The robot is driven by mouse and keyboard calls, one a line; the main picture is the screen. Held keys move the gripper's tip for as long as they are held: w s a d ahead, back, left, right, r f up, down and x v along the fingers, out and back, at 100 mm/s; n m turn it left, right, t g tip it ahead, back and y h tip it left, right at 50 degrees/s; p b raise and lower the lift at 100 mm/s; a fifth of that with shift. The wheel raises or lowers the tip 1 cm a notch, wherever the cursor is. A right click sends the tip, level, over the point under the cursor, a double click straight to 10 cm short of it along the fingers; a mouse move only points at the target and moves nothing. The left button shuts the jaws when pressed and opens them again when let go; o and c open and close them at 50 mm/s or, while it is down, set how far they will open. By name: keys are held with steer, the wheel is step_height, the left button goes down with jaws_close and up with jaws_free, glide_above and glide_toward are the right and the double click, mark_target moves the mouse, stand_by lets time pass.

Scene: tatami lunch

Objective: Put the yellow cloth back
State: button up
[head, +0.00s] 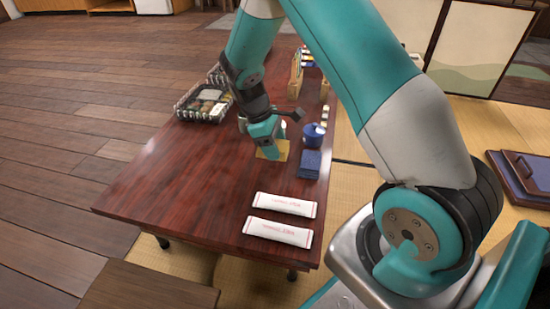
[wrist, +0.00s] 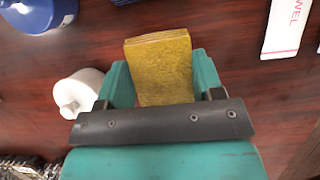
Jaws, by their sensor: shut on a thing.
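The yellow cloth (wrist: 160,65) is a folded, thick pad standing between the two teal fingers of my gripper (wrist: 162,82) in the wrist view. The gripper is shut on it, and its far end sticks out past the fingertips. In the head view the yellow cloth (head: 283,152) shows as a small patch beside and below my gripper (head: 267,150), low over the dark red table (head: 190,165). I cannot tell whether it touches the tabletop. The gripper hides part of it.
A dark blue folded cloth (head: 310,164) and a blue pot (head: 314,130) lie just right of my gripper. A small white vessel (wrist: 78,92) is close beside one finger. Two white towel packets (head: 285,205) lie nearer. A food basket (head: 203,106) stands behind left. The table's left front is clear.

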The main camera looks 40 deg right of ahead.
step_height(320, 180, down, 4)
steer(key=shift+r+b, duration=0.2)
steer(key=shift+b, duration=0.6)
steer(key=shift+r, duration=0.1)
steer(key=o, duration=0.9)
